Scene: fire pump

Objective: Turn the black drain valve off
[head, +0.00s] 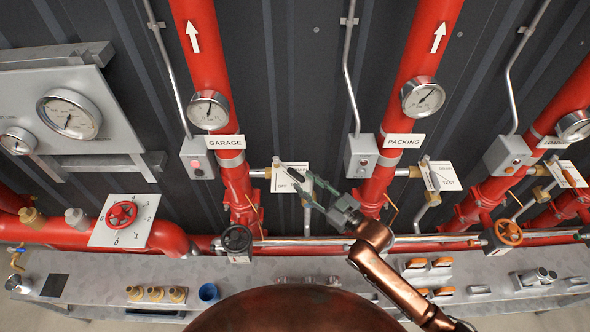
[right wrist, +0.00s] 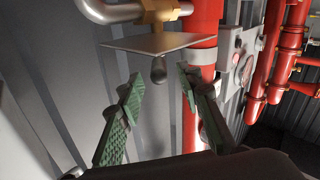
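A drain valve with a white plate (head: 291,170) sits on a side pipe between the GARAGE and PACKING risers. In the right wrist view I see its plate (right wrist: 158,44) from below, under a brass body (right wrist: 160,10), with a dark rounded handle end (right wrist: 158,71) hanging beneath it. My right gripper (head: 305,184) reaches this valve from the right. In the right wrist view its green fingers (right wrist: 158,77) are spread apart, with the handle end between their tips in the picture. I cannot tell whether they touch it. My left gripper is not in view.
A black handwheel (head: 237,240) is below the GARAGE riser and an orange one (head: 509,232) is further right. Another drain valve plate (head: 441,176) is right of the PACKING riser (head: 406,90). A grey shelf (head: 330,268) with loose fittings runs along the bottom.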

